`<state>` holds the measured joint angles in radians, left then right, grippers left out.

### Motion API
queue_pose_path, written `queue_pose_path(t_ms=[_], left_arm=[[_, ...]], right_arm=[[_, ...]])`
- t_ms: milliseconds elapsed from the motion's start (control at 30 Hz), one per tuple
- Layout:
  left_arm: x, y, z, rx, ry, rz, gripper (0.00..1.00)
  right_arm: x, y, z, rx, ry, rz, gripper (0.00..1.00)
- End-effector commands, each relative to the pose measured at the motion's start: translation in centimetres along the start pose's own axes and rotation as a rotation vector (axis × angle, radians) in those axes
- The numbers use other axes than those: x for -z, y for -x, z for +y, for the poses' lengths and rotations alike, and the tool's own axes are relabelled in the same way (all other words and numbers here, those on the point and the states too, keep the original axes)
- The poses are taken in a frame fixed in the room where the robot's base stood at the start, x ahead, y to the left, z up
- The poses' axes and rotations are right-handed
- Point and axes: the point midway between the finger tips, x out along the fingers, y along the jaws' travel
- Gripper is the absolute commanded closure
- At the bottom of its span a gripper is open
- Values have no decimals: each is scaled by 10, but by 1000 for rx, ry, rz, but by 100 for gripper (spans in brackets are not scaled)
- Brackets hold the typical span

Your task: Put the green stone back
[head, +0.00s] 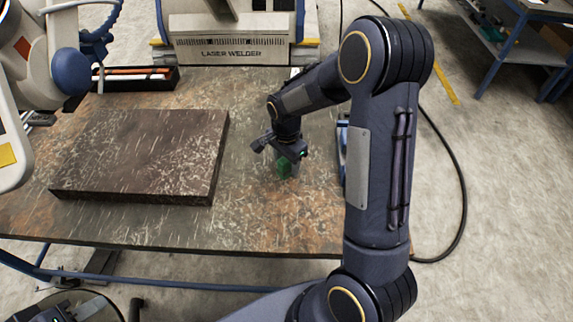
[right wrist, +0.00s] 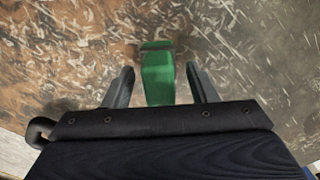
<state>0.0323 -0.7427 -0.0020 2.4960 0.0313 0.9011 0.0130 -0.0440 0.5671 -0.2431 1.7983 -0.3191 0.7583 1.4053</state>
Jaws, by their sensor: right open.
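The green stone (head: 284,169) is a small block on the worn brown workbench top, to the right of the dark slab. My right gripper (head: 277,163) is directly over it, pointing down. In the right wrist view the green stone (right wrist: 158,76) lies between the two open fingers (right wrist: 162,84), with a gap on each side. A black tray (head: 174,78) at the back left of the bench holds orange-red and whitish bars. A dark part of my left arm with a small green light (head: 68,316) shows at the bottom left; its fingers cannot be made out.
A thick dark slab (head: 140,150) covers the left middle of the bench (head: 250,215). A laser welder (head: 232,45) stands behind. A white microscope arm with a blue knob (head: 72,70) reaches in at the left, near the tray. A blue item (head: 342,150) is partly hidden behind my right arm.

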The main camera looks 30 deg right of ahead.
Motion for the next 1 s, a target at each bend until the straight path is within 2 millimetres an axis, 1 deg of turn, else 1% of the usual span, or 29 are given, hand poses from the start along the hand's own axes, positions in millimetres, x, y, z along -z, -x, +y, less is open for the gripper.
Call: queue_pose_path(t_ms=[33,100,300,400,567,667,767,867,900,1000], left_arm=[[0,0,0,0,0,0,64],[0,-1,0,0,0,0,64],[0,0,0,0,0,-1,64],[0,0,0,0,0,-1,64],[0,0,0,0,0,-1,64],[0,0,0,0,0,-1,64],[0,0,0,0,0,-1,64],[0,0,0,0,0,-1,64],[0,0,0,0,0,-1,64],[0,0,0,0,0,0,64]], right_arm=[[0,11,-1,6,0,1,48],[0,27,-1,8,0,1,48],[0,70,-1,6,0,0,48],[0,86,-1,4,0,0,48],[0,101,1,3,2,-2,48],[-3,112,9,26,39,-20,48],[-11,132,32,94,149,-61,48],[-28,156,68,206,331,-96,48],[-37,164,84,258,415,-99,48],[-61,178,123,384,630,-75,48]])
